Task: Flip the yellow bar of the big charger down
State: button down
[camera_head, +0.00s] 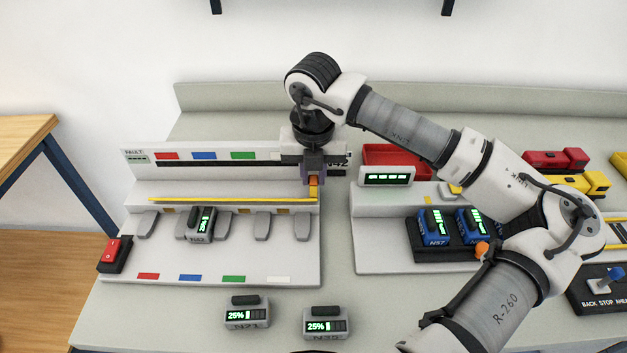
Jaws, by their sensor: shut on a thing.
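The big charger (140,225) is the wide light-grey unit at the left of the bench. Its yellow bar (230,200) runs level across it, above the row of grey slots. The bar's right end turns up to an orange grip (314,182). My gripper (314,184) points down at this right end and is shut on the grip. The fingers partly hide the grip and the right part of the charger's back panel. One grey battery marked N42 or similar (200,224) sits in a slot below the bar; its label is hard to read.
A red switch (113,252) is at the charger's left end. Two grey batteries (247,313) (326,323) reading 25% lie in front. A smaller charger (375,230) with blue batteries (434,228) stands right, under my arm. A red tray (396,156) lies behind it.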

jog(key=s+t+b, duration=0.1)
jog(key=t+b, duration=0.1)
jog(key=b, duration=0.4)
jog(key=s+t+b, duration=0.1)
jog(key=t+b, duration=0.1)
jog(key=b, duration=0.4)
jog(key=s+t+b, duration=0.1)
jog(key=t+b, duration=0.1)
jog(key=b, duration=0.4)
jog(key=shift+f+t, duration=0.25)
jog(key=shift+t, duration=0.15)
jog(key=t+b, duration=0.1)
jog(key=b, duration=0.2)
jog(key=s+t+b, duration=0.1)
jog(key=b, duration=0.2)
jog(key=shift+r+b, duration=0.15)
jog(key=shift+b, duration=0.25)
jog(key=shift+s+r+t+b, duration=0.1)
jog(key=shift+t+b, duration=0.3)
jog(key=shift+b, duration=0.2)
jog(key=shift+s+r+b, duration=0.1)
jog(key=shift+r+b, duration=0.05)
jog(key=shift+b, duration=0.2)
jog(key=c, duration=1.3)
grip_release()
